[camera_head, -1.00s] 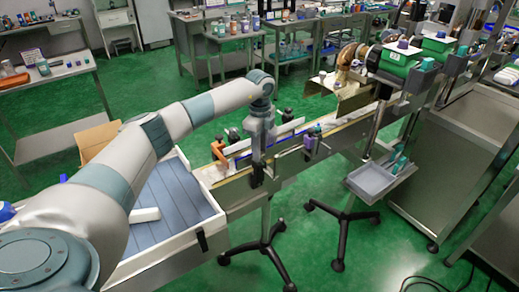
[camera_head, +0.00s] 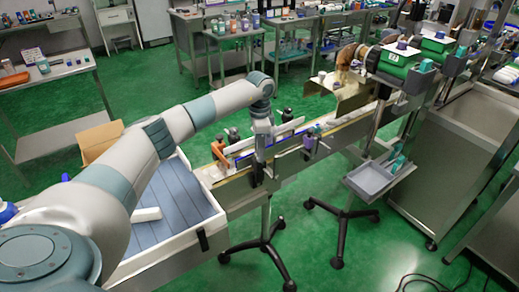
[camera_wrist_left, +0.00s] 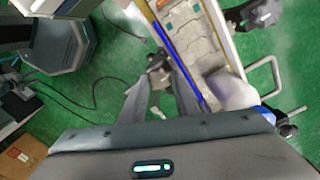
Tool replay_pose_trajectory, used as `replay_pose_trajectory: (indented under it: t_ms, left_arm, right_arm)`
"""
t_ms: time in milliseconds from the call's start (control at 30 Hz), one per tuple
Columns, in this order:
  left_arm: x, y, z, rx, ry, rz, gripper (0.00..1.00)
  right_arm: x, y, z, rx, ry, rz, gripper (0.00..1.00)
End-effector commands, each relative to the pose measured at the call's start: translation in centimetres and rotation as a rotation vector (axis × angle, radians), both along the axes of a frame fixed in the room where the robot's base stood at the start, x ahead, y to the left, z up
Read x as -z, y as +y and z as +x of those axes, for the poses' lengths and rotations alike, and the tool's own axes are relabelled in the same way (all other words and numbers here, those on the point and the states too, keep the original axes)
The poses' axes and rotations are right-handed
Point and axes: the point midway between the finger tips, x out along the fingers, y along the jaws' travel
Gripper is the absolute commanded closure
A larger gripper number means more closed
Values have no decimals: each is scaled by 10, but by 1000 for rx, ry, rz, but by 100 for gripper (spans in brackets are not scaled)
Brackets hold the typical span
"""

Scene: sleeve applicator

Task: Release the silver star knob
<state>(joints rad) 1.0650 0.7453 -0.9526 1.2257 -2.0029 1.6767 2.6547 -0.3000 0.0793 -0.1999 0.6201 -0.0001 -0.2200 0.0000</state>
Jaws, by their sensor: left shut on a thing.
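My left gripper (camera_head: 260,172) reaches down at the near side rail of the conveyor (camera_head: 232,205), beside the orange bracket. In the left wrist view, the two grey fingers of my left gripper (camera_wrist_left: 160,98) close around a small silver-grey piece (camera_wrist_left: 158,78) beside the conveyor edge. This appears to be the silver star knob, but its star shape is too small and partly hidden to make out. In the head view the gripper hides the knob. My right gripper is in neither view.
A blue-grey tray with white walls (camera_head: 172,205) stands left of the conveyor. An orange bracket (camera_head: 219,152) and dark knobs sit along the guide rails. A small grey bin (camera_head: 370,180) hangs at the right. Black tripod legs (camera_head: 263,248) stand on the green floor.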

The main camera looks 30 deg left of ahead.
Motion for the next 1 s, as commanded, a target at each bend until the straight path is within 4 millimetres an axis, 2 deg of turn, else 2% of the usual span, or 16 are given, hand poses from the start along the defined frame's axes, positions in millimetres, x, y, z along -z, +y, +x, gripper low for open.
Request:
replay_pose_trajectory:
  t_ms: [333, 367, 433, 767, 1000]
  left_arm:
    - [-3, 1, 2, -7, -7, 0, 94]
    - [-3, 1, 2, -7, -7, 0, 69]
    - [-3, 1, 2, -7, -7, 0, 53]
    - [-1, 0, 1, -4, -2, -1, 53]
    - [-13, 0, 1, -4, -4, -2, 53]
  right_arm:
    - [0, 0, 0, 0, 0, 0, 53]
    - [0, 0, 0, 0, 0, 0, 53]
    - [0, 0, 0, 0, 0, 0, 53]
    - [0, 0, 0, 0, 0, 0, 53]
    - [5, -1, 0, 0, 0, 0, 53]
